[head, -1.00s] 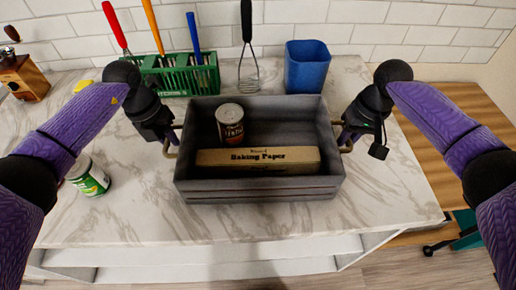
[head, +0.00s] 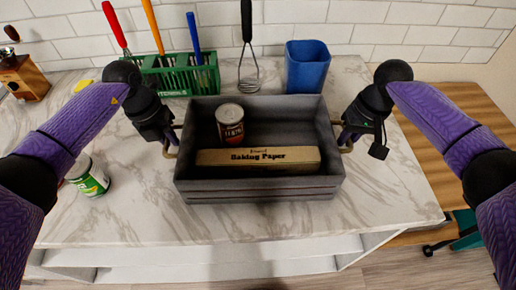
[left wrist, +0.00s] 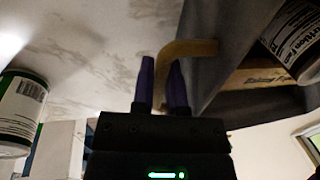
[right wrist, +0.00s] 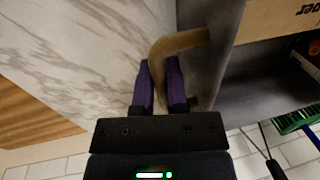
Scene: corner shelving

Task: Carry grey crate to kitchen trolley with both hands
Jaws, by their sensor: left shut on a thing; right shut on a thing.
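The grey crate (head: 260,190) is in the middle of the head view, over the marble counter. It looks level; I cannot tell whether it touches the counter. It holds a can (head: 230,124) and a baking paper box (head: 258,161). My left gripper (head: 170,145) is shut on the crate's left handle, a tan bar that shows in the left wrist view (left wrist: 190,48). My right gripper (head: 345,142) is shut on the right handle, which shows in the right wrist view (right wrist: 178,42). A wooden surface (head: 450,125) is at the right; I cannot tell whether it is the kitchen trolley.
A green rack (head: 180,76) with utensils, a whisk (head: 248,60) and a blue container (head: 306,66) stand behind the crate. A green-and-white can (head: 90,177) is at the left. The marble counter (head: 390,200) is bare right of the crate.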

